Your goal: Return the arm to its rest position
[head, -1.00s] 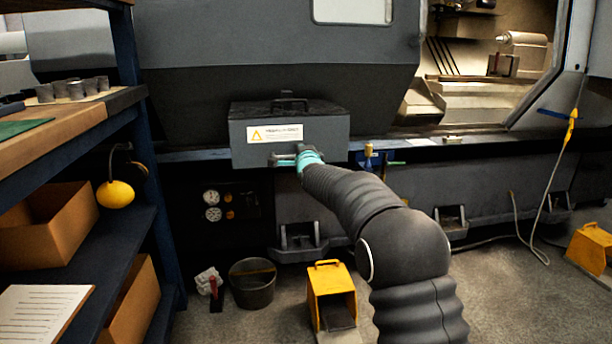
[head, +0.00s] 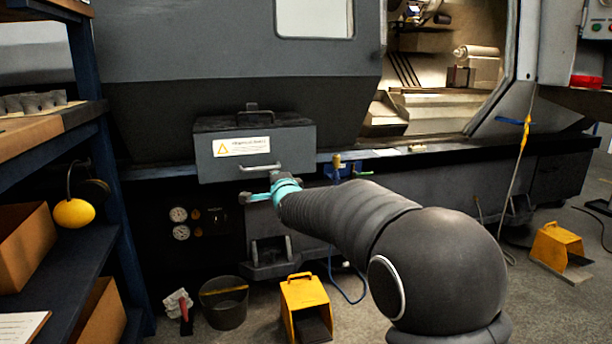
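My arm reaches from the lower right toward the lathe, with a teal band near its wrist. My gripper (head: 246,198) is at its far end, just below the grey box with the warning label (head: 254,147). The gripper points away from me and is small and partly hidden by the wrist, so I cannot tell whether its fingers are open or shut. Nothing is visibly held in it. The box has a silver bar handle (head: 259,167) on its front lower edge, a little above the gripper and seemingly apart from it.
A shelf rack (head: 112,190) stands at left with cardboard boxes and yellow ear defenders (head: 73,212). A dark bucket (head: 224,303) and a yellow foot pedal (head: 305,308) are on the floor below my arm. Another yellow pedal (head: 556,246) is at right.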

